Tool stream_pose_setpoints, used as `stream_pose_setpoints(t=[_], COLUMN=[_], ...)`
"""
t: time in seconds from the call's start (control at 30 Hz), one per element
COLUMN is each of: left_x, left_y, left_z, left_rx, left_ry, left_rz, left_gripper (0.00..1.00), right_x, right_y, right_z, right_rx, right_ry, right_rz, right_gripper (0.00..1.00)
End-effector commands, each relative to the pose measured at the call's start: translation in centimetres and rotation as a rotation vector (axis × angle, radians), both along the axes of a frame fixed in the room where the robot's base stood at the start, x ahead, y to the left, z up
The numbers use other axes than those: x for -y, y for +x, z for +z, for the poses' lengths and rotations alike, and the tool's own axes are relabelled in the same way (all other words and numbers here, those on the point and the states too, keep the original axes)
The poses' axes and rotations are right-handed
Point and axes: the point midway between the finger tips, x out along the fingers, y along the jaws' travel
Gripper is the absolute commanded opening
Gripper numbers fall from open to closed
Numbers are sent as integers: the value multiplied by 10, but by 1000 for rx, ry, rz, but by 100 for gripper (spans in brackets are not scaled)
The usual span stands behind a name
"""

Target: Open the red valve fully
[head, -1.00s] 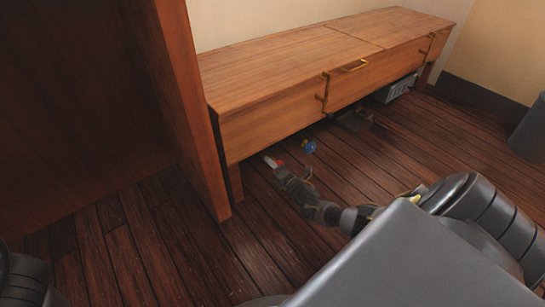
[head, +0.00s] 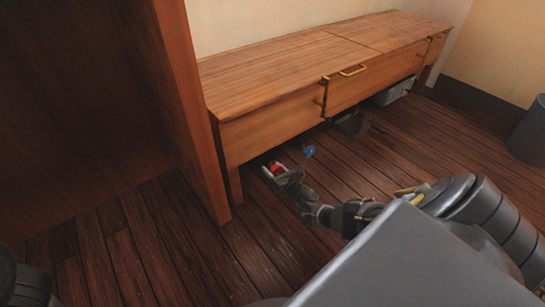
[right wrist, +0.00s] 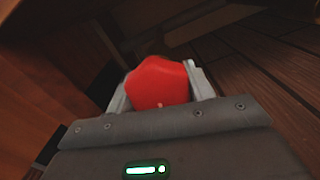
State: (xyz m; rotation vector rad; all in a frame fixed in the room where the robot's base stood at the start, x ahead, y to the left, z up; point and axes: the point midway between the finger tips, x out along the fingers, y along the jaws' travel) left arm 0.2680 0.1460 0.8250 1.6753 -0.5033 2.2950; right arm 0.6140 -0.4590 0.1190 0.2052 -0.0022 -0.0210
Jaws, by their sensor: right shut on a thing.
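The red valve (right wrist: 158,83) shows in the right wrist view as a rounded, lobed red knob between my right gripper's two fingers. It also shows small in the head view (head: 276,168), low beside the wooden bench. My right gripper (head: 272,172) reaches down to the valve near the floor and is shut on it. The fingers (right wrist: 160,92) sit on either side of the knob. The valve's stem and any pipe behind it are hidden. My left gripper is not in view.
A blue knob (head: 308,151) is to the right of the red valve, under the bench's edge. The wooden bench (head: 275,125) with brass handles overhangs this area. A wooden panel (head: 192,110) stands close on the left. A grey bin (head: 528,135) is at far right. Floor in front is open.

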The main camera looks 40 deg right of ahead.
Motion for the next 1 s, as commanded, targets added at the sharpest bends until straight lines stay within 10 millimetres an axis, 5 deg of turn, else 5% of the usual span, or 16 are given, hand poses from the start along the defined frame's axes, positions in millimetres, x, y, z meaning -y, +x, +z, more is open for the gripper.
stream_pose_setpoints(t=[0.4, 0.97, 1.0], left_x=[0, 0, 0], left_y=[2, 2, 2], left_z=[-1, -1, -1], left_rx=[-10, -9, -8], left_ry=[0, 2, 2], left_rz=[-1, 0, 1], left_gripper=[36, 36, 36], right_x=[0, 1, 1], right_y=[1, 1, 1], right_z=[0, 0, 0], right_rx=[-4, -5, -5], right_ry=[-190, -221, -221], right_rz=[0, 0, 0], right_gripper=[30, 30, 55])
